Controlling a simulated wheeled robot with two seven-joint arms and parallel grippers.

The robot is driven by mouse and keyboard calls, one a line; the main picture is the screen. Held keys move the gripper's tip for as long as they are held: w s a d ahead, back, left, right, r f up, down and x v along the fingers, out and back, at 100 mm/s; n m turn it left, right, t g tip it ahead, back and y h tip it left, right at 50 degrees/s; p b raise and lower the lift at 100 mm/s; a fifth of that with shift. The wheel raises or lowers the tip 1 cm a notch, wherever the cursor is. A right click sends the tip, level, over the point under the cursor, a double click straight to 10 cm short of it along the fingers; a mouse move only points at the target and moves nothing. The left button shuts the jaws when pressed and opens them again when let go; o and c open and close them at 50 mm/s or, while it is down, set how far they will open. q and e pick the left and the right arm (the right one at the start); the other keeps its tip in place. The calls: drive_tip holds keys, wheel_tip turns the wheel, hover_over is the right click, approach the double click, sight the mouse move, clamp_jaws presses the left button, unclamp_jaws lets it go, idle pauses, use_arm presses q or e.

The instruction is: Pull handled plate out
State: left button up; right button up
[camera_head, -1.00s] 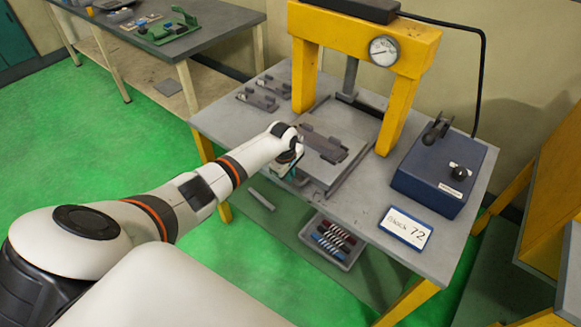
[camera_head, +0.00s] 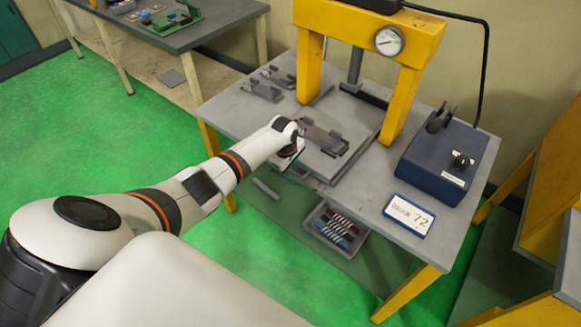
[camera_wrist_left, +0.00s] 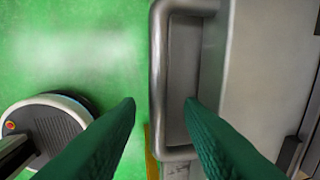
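The handled plate (camera_head: 352,128) is a flat grey plate lying in the press on the table, with a dark grey fixture (camera_head: 323,137) on top. Its handle (camera_wrist_left: 157,95), a rounded grey metal loop, shows in the left wrist view at the plate's edge. My left gripper (camera_wrist_left: 160,100) is open, its two green fingers on either side of the handle's outer bar. The right finger reaches over the loop's opening; contact with the bar cannot be told. In the head view my wrist hides most of the handle and the left gripper (camera_head: 288,165). My right gripper is not in view.
The yellow press frame (camera_head: 403,80) stands behind the plate. A blue control box (camera_head: 445,165) and a label stand (camera_head: 409,214) are on the right of the grey table. A bin of parts (camera_head: 335,230) sits on the shelf below. Open green floor lies left.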

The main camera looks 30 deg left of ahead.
use_arm(q)
drive_tip(key=shift+r, duration=0.25)
wheel_tip(320, 180, up, 11)
drive_tip(key=s, duration=0.2)
drive_tip(key=shift+r, duration=0.2)
drive_tip(key=shift+s+a, duration=0.1)
drive_tip(key=s+d+f+m+b, duration=0.1)
drive_tip(key=s+f+m, duration=0.3)
drive_tip(key=f, duration=0.7)
drive_tip(key=s+d+f+m+b, duration=0.1)
drive_tip(key=s+f+m, duration=0.1)
drive_tip(key=s+f, duration=0.65)
drive_tip(key=s+d+f+m+b, duration=0.1)
drive_tip(key=s+f+m, duration=0.25)
drive_tip(key=f, duration=0.85)
drive_tip(key=s+d+f+m, duration=0.3)
drive_tip(key=s+f, duration=0.2)
drive_tip(key=s, duration=0.6)
drive_tip(key=s+d+f+m+b, duration=0.1)
drive_tip(key=s+d+f+m, duration=0.3)
drive_tip(key=s, duration=0.6)
drive_tip(key=s+d+f+m+g, duration=0.1)
drive_tip(key=s+d+f+m, duration=0.2)
drive_tip(key=s+f, duration=0.4)
drive_tip(key=s, duration=0.4)
drive_tip(key=shift+s+d+f+b, duration=0.15)
drive_tip(key=shift+s+b, duration=0.2)
drive_tip(key=shift+b, duration=0.05)
